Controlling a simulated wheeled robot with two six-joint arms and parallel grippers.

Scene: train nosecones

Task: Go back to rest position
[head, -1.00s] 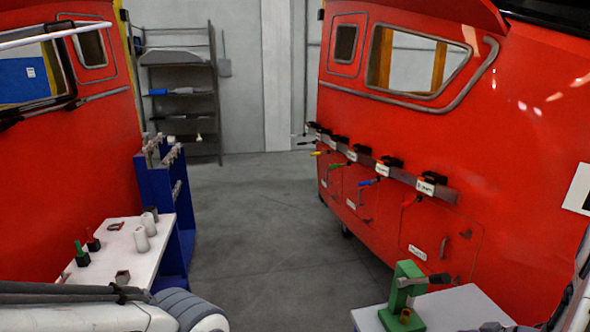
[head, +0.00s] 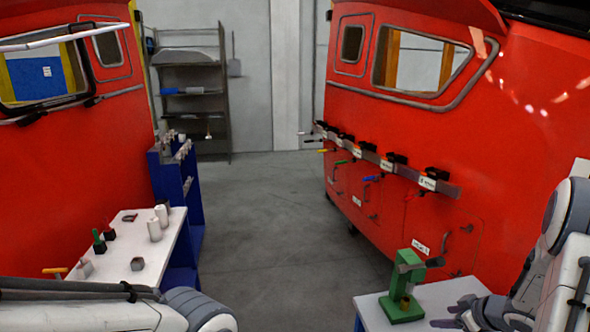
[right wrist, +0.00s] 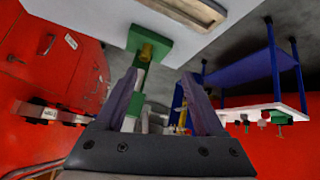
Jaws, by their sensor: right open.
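My right gripper (head: 462,318) is at the lower right of the head view, over the small white table and just right of the green press (head: 405,290). In the right wrist view its two fingers (right wrist: 160,105) stand wide apart with nothing held between them. The green press also shows in the right wrist view (right wrist: 150,42), beyond the fingers. My left arm lies along the bottom left edge of the head view. Its gripper is out of view.
The small white table (head: 366,308) is at the lower right. A white workbench (head: 118,262) with cups and small parts is at left, beside a blue rack (head: 192,215). Red nosecones (head: 70,170) flank both sides, the right one (head: 390,130) with a tool rail. The grey floor (head: 280,210) between is clear.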

